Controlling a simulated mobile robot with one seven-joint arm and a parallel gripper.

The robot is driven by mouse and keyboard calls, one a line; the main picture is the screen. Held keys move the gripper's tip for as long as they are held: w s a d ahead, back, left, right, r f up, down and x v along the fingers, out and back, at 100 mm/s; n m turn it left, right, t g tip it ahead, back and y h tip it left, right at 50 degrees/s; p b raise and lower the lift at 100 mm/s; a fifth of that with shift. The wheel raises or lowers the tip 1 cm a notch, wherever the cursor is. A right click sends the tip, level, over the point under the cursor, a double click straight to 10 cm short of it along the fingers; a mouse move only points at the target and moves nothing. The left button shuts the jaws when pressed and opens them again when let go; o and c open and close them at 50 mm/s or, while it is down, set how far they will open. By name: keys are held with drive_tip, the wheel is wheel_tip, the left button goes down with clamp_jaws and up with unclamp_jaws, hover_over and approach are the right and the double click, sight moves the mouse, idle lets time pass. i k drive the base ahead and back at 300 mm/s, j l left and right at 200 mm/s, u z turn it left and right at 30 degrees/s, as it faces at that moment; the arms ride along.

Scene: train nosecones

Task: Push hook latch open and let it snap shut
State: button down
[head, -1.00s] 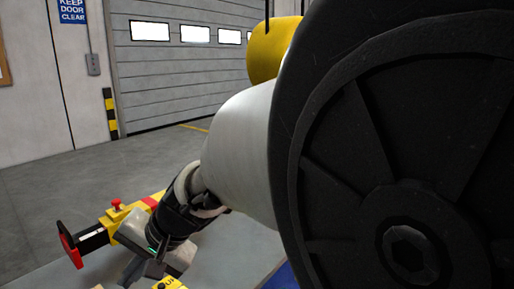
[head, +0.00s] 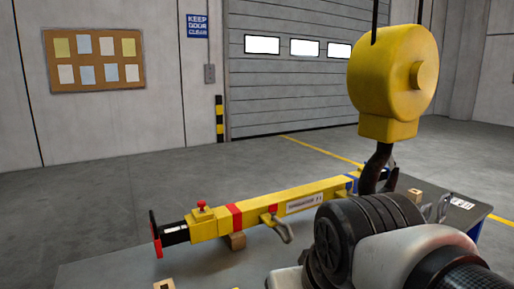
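The crane hook (head: 376,168) is dark and hangs below a yellow hook block (head: 392,82) at the right of the head view. Its lower part is at the right end of a yellow lifting beam (head: 265,208), by a blue band; I cannot tell whether they touch. The latch is too small and dark to make out, so I cannot tell whether it is open or shut. My arm fills the lower right, in front of the beam's right part. My gripper is not in view.
The beam lies over a grey table (head: 110,265) on small wooden blocks (head: 237,241). A metal shackle (head: 444,208) stands at the right. The floor behind the table is clear up to the roller door (head: 290,85).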

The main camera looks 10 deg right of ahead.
sight(391, 162)
drive_tip(key=i+l, duration=0.1)
drive_tip(key=l, duration=1)
drive_tip(key=i+l, duration=0.15)
drive_tip(key=l, duration=0.35)
drive_tip(key=i+l+u, duration=0.1)
drive_tip(key=l, duration=0.45)
drive_tip(key=l+u, duration=0.35)
drive_tip(key=u, duration=0.15)
drive_tip(key=l+u, duration=0.45)
drive_tip(key=k+u, duration=0.15)
drive_tip(key=i+z, duration=0.1)
drive_tip(key=i+l, duration=0.05)
drive_tip(key=i, duration=0.05)
